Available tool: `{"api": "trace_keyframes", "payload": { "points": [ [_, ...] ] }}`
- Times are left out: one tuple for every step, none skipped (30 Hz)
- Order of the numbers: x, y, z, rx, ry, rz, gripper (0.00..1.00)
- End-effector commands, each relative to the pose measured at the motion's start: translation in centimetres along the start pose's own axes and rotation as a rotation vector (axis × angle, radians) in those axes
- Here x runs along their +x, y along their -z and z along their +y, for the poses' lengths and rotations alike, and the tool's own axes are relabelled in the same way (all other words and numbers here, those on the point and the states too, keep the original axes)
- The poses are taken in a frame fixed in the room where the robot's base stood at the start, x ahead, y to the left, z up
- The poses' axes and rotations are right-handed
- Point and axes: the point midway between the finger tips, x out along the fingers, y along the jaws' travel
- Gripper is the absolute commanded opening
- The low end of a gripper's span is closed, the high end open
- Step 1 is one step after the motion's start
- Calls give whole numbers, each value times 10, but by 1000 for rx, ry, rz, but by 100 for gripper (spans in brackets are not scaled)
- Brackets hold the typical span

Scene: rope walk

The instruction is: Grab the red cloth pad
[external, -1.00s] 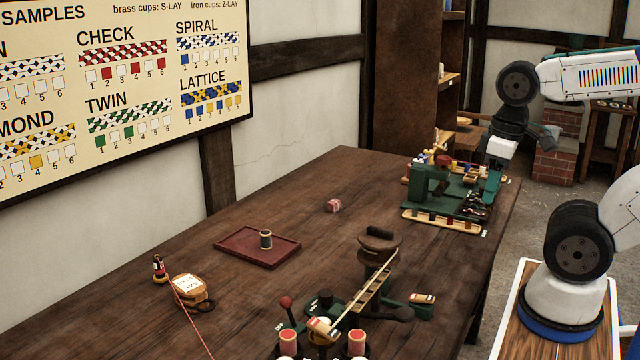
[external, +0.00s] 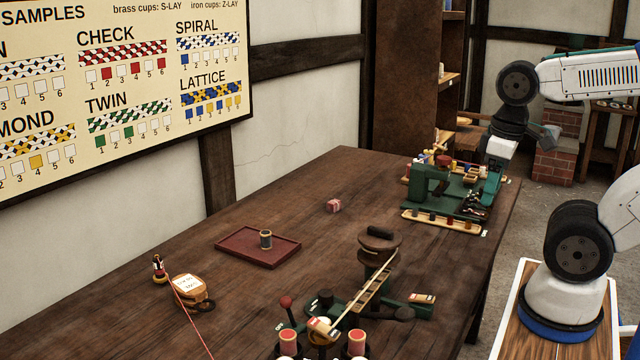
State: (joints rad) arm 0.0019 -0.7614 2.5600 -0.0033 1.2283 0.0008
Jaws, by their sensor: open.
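A small pinkish-red pad (external: 333,205), which looks like the red cloth pad, lies on the dark wooden table (external: 330,270), clear of other things. My gripper (external: 489,196) is at the right, over or just in front of the green machine near the table's right edge. It is well to the right of the pad and apart from it. The fingers are small and partly lost against the machine, and I see nothing held between them.
A dark red tray (external: 245,246) with a spool (external: 266,239) lies left of the pad. A green machine (external: 432,185) stands to its right. A winder with a wooden arm (external: 368,289) stands in front. A tan labelled piece (external: 186,285) lies front left. Table around the pad is bare.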

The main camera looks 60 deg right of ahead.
Motion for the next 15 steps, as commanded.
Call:
{"api": "trace_keyframes", "payload": {
  "points": [
    [0,0,0,0,0,0,66],
    [0,0,0,0,0,0,66],
    [0,0,0,0,0,0,66],
    [0,0,0,0,0,0,66],
    [0,0,0,0,0,0,66],
    [0,0,0,1,1,0,66],
    [0,1,-1,4,6,-2,66],
    [1,2,-3,10,16,-5,66],
    [1,5,-6,25,37,-10,66],
    [2,9,-10,41,61,-16,66],
    [3,13,-15,62,91,-25,66],
    [5,21,-23,98,142,-39,66],
    [6,29,-31,134,188,-49,66],
    [6,38,-38,173,239,-59,66],
    [8,52,-49,234,311,-75,66]
  ]
}}
